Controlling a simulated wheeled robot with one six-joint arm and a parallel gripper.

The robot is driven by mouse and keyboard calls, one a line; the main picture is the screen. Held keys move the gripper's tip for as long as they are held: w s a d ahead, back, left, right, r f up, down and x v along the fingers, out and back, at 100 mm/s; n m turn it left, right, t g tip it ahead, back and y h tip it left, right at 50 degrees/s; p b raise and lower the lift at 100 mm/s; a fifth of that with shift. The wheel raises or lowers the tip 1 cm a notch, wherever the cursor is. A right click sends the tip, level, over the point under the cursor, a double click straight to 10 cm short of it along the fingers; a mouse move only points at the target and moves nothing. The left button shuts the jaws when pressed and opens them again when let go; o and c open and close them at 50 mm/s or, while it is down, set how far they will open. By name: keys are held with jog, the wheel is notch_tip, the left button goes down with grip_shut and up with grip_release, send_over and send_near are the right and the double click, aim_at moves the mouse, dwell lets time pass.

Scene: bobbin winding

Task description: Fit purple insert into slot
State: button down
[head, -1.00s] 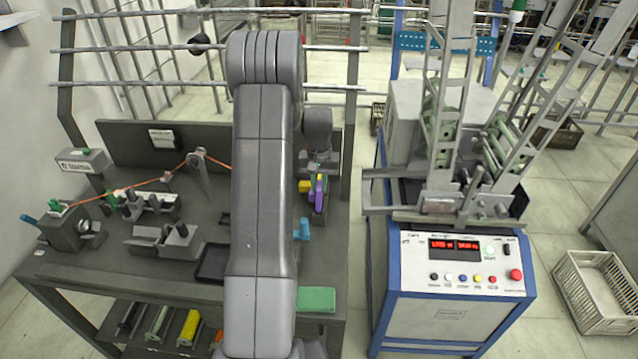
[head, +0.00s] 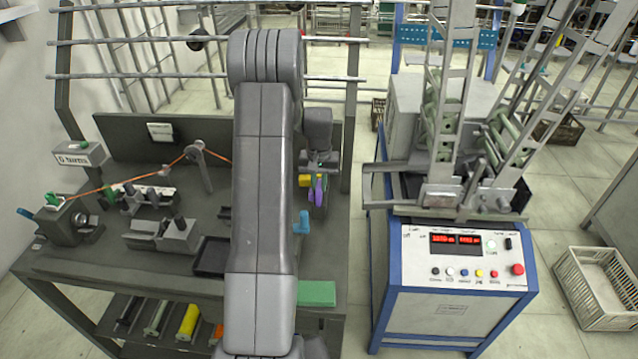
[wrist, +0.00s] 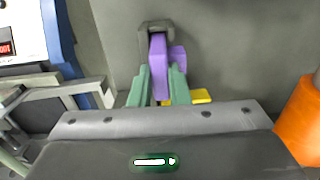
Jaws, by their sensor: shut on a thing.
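The purple insert (wrist: 158,68) stands between the green fingertips of my gripper (wrist: 160,86) in the wrist view. My gripper is shut on it. A grey block with a slot-like opening (wrist: 145,42) is right at the insert's far end; I cannot tell whether the insert is inside the slot or only against it. Another purple part (wrist: 178,56) shows just right of the insert; I cannot tell if it is separate. In the head view the purple shape (head: 319,188) is below my wrist at the bench's right side, and the fingers are too small to make out.
A yellow piece (head: 305,181) lies just left of the purple. A blue upright part (head: 302,222), a dark tray (head: 212,257) and a green pad (head: 317,293) are nearer on the bench. The blue-framed machine (head: 455,262) stands to the right across a floor gap.

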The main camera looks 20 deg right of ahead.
jog(key=shift+f, duration=0.15)
jog(key=shift+f+b, duration=0.5)
jog(key=shift+f, duration=0.05)
jog(key=c, duration=1.3)
grip_release()
notch_tip(320, 180, up, 14)
jog(key=b, duration=0.1)
jog(key=shift+f, duration=0.1)
